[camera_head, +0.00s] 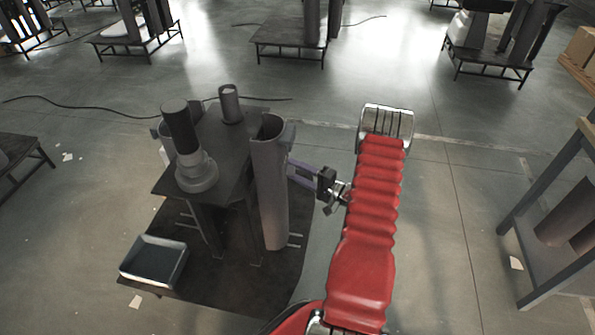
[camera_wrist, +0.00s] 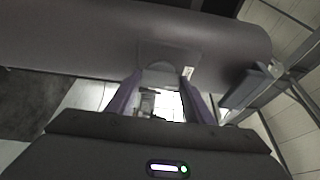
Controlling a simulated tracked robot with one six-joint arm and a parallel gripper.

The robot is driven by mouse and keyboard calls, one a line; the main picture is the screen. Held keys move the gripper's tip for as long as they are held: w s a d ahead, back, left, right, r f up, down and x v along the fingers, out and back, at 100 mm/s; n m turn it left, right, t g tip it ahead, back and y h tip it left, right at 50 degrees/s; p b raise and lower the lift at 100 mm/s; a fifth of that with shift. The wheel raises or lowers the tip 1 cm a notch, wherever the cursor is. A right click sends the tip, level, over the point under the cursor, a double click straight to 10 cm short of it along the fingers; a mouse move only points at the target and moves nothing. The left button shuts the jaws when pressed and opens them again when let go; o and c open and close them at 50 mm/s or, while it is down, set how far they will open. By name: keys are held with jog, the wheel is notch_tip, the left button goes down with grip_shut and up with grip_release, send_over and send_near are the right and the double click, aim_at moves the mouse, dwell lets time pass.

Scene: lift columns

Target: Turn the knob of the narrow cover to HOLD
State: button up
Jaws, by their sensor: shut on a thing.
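A tall grey tube-shaped cover (camera_head: 270,190) stands upright at the right side of a dark stand, and its top looks open. In the wrist view the same grey cylinder (camera_wrist: 70,40) lies across the picture. A dark flat plate with a rounded knob (camera_wrist: 160,69) shows on its side, with a small white label (camera_wrist: 187,72) at the right that is too small to read. My gripper (camera_head: 296,170) reaches the cover from the right. In the wrist view its two purple fingers (camera_wrist: 161,78) are shut on the knob, one at each side. The knob's setting cannot be read.
The dark stand (camera_head: 222,147) bears a black cylinder on a grey flanged base (camera_head: 197,172) and a small grey cup (camera_head: 230,104). A shallow tray (camera_head: 155,260) sits low at the front left. A workbench (camera_head: 560,210) stands at the far right. The floor between is clear.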

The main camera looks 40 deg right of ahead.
jog(key=shift+d+f, duration=0.1)
jog(key=shift+d, duration=0.05)
jog(key=shift+m, duration=0.3)
jog(key=shift+w+d+r+m+g+y, duration=0.15)
jog(key=shift+m+g+y, duration=0.4)
jog(key=shift+m+g, duration=1.1)
jog(key=shift+a+r+m+g+y, duration=0.1)
jog(key=shift+m+g+y, duration=0.5)
jog(key=shift+m, duration=2)
jog(key=shift+w+d+r+m+g+y, duration=0.15)
jog(key=shift+m+g+y, duration=0.65)
jog(key=shift+m, duration=1.35)
jog(key=shift+g, duration=0.35)
jog(key=o, duration=1)
